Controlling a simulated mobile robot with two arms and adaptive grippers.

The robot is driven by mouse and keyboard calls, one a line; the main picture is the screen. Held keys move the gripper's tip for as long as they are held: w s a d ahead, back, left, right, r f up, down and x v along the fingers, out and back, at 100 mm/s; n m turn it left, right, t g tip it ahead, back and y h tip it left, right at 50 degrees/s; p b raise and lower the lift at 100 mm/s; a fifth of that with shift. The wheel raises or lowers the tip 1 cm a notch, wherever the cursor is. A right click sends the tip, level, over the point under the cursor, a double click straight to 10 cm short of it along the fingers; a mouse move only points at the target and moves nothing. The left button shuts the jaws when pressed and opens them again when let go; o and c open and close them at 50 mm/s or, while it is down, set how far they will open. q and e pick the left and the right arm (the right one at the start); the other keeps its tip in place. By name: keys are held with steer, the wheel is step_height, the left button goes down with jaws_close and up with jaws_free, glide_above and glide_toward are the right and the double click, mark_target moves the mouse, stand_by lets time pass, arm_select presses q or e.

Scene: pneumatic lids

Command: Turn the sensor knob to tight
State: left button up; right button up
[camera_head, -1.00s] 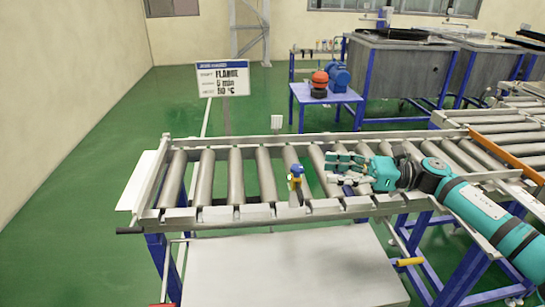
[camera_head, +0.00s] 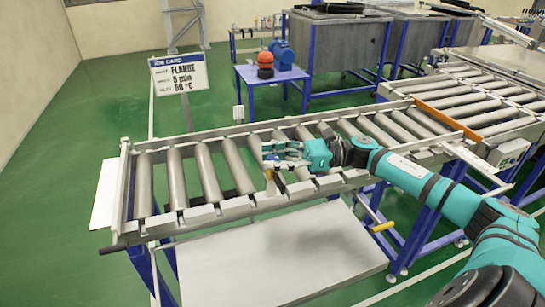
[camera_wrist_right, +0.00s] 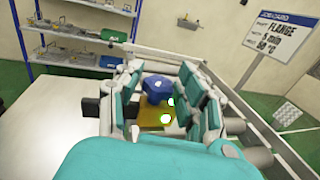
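The sensor is a small device on the conveyor's near rail, with a blue knob (camera_wrist_right: 156,86) on top and a yellow body (camera_wrist_right: 152,115). In the head view only part of the yellow body (camera_head: 271,185) shows below my right gripper (camera_head: 280,155); the knob is hidden there. In the right wrist view my right gripper (camera_wrist_right: 165,92) is open, with teal-padded fingers on either side of the knob. Gaps show between fingers and knob, though contact on the right side is hard to judge. Which way the knob is turned cannot be read. My left gripper is not in view.
The roller conveyor (camera_head: 232,180) runs across the middle. A blue table (camera_head: 270,74) holds orange and blue equipment. A shelf rack (camera_wrist_right: 85,35) shows in the wrist view. Green floor lies open at left.

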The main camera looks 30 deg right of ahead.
jaws_close()
steer(key=shift+w+m+t+h, duration=0.1)
steer(key=shift+m+t+h, duration=0.35)
steer(key=shift+t, duration=0.25)
stand_by(1.1)
steer(key=shift+o, duration=2)
jaws_free()
steer(key=shift+d, duration=0.15)
steer(key=v, duration=1.2)
steer(key=shift+f, duration=0.1)
